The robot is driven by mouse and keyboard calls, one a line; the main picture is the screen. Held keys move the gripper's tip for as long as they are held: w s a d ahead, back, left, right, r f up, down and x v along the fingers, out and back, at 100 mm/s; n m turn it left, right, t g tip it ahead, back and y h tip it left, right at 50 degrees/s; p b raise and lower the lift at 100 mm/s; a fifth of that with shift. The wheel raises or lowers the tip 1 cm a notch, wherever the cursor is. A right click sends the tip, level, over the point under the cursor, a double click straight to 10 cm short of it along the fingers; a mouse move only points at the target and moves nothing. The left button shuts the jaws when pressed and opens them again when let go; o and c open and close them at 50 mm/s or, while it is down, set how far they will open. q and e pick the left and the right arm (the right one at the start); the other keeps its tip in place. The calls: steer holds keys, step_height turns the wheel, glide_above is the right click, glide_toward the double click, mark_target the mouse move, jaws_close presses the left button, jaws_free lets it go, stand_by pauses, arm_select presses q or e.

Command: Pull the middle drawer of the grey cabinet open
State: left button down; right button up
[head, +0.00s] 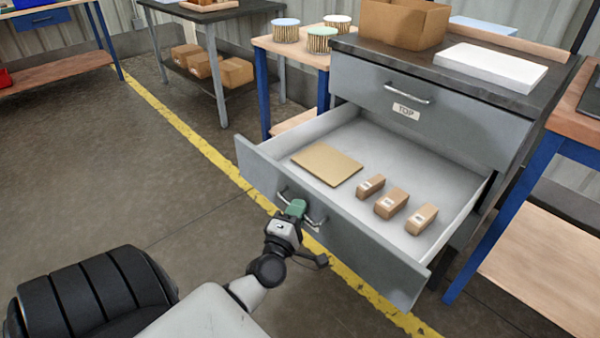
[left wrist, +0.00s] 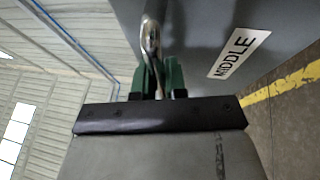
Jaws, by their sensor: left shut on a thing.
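The grey cabinet (head: 450,72) stands at the right in the head view. Its middle drawer (head: 340,243) is pulled far out, and its inside shows. A flat tan sheet (head: 327,164) and three small brown boxes (head: 391,203) lie in it. My left gripper (head: 296,209) is at the front of this drawer, shut on its bar handle (head: 318,221). The left wrist view shows the green fingers on both sides of the handle (left wrist: 151,42), beside a label reading MIDDLE (left wrist: 239,53). The top drawer (head: 430,105) is closed. My right gripper is not in view.
An open cardboard box (head: 405,22) and a white slab (head: 490,68) are on the cabinet top. A wooden table (head: 284,43) with pleated filters stands behind, and a blue-legged bench (head: 545,240) at the right. The floor left of the drawer is clear.

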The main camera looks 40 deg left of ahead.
arm_select(q)
steer(key=c, duration=1.2)
jaws_free()
steer(key=v, duration=1)
steer(key=shift+s+d+f, duration=0.15)
steer(key=shift+s, duration=0.2)
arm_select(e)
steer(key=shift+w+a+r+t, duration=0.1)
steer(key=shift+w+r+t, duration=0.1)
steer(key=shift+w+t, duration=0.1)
